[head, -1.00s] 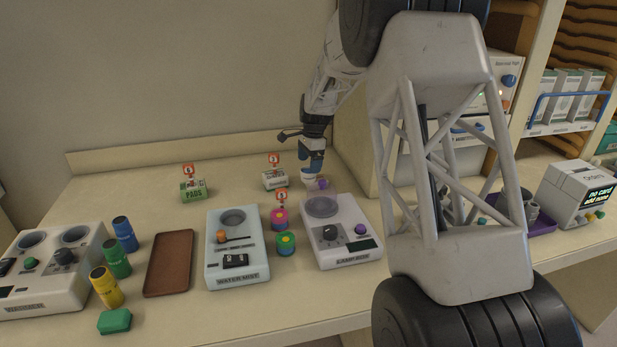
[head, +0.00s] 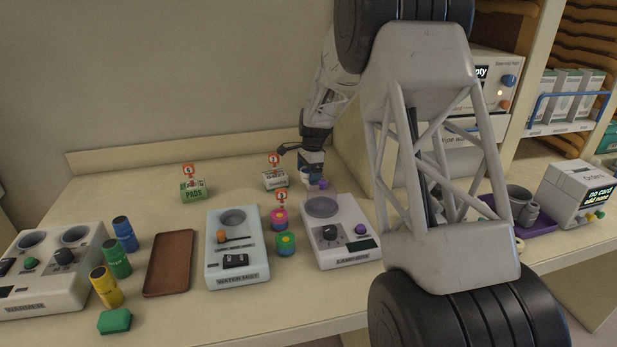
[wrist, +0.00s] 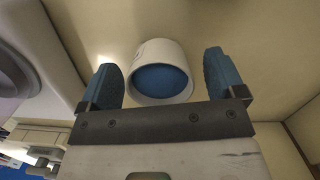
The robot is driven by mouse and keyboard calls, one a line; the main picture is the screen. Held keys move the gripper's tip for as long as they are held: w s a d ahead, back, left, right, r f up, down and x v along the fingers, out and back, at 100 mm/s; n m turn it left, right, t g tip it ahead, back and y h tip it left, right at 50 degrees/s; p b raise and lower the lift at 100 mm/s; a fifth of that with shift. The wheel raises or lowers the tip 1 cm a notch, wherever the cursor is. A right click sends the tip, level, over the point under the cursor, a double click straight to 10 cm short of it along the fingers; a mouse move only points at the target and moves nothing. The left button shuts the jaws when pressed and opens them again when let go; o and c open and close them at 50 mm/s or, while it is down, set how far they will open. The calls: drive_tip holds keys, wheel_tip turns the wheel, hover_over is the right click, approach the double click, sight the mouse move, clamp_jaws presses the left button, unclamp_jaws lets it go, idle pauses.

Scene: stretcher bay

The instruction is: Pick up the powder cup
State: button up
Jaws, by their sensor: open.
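A white cup with a blue inside (wrist: 158,50), most likely the powder cup, shows in the wrist view. It lies between the two blue fingers of my gripper (wrist: 162,72), with a gap on each side. My gripper is open and holds nothing. In the head view my gripper (head: 311,176) is low over the back of the counter, behind the lamp unit. There it hides most or all of the cup. A small purple piece (head: 323,184) shows just right of the fingers.
The lamp unit (head: 345,251) and the water mist unit (head: 222,268) stand in front, with two small round pots (head: 285,245) between them. Small boxes with red tags, such as the pads box (head: 193,191), stand at the back left. A shelf cabinet (head: 350,140) rises close on the right.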

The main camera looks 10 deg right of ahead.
drive_tip(key=c, duration=1.1)
drive_tip(key=shift+o, duration=0.2)
drive_tip(key=shift+r, duration=5)
